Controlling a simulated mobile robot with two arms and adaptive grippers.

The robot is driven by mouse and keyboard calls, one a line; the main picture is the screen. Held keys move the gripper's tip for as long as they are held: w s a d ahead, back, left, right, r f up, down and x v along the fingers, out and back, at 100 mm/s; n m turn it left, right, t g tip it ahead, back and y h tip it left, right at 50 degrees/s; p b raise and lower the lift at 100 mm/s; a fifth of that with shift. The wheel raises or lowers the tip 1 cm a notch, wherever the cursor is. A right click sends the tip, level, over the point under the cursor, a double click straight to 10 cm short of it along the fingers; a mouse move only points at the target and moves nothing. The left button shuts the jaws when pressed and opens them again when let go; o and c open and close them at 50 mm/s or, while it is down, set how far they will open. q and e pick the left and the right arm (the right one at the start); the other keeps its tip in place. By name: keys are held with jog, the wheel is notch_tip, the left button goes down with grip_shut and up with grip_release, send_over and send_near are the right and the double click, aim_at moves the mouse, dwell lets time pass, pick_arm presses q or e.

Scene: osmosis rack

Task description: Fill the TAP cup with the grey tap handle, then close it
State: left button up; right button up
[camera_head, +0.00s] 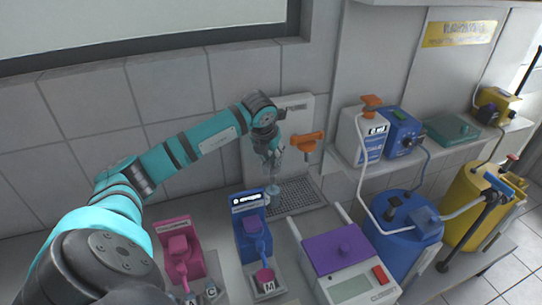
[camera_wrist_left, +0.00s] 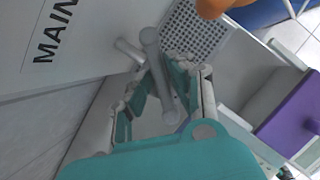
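My left arm reaches to the grey wall panel in the head view. My left gripper (camera_head: 274,160) is in front of this panel, left of the orange handle (camera_head: 306,142). In the left wrist view, a grey tap handle (camera_wrist_left: 151,40) runs between the fingers of my left gripper (camera_wrist_left: 165,78). The fingers lie on both sides of it; whether they press on it I cannot tell. A small clear cup-like shape (camera_head: 273,190) shows just below the gripper in the head view, partly hidden; no label or water level is readable. My right gripper is not in view.
A perforated drain tray (camera_head: 298,197) lies below the panel. A pink stand (camera_head: 181,245) and a blue stand (camera_head: 250,235) with small marked cups are in front. A white device with a purple lid (camera_head: 337,250) is to the right, then a blue drum (camera_head: 400,240).

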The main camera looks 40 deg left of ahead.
pick_arm(q)
grip_shut()
jog(key=m+h+b, duration=0.1)
jog(key=m+b, duration=0.1)
jog(key=shift+a+f+t+b, duration=0.1)
jog(key=shift+f+t+b, duration=0.05)
jog(key=shift+t+b, duration=0.2)
jog(key=m+h+b, duration=0.1)
jog(key=m, duration=0.2)
jog(key=shift+b, duration=0.35)
jog(key=m+h, duration=0.1)
jog(key=m, duration=0.2)
jog(key=shift+a+r+b, duration=0.1)
jog(key=shift+r+b, duration=0.1)
jog(key=shift+b, duration=0.15)
jog(key=shift+m+h, duration=0.5)
jog(key=shift+m, duration=0.6)
jog(key=shift+m+g, duration=0.45)
jog(key=shift+m, duration=0.05)
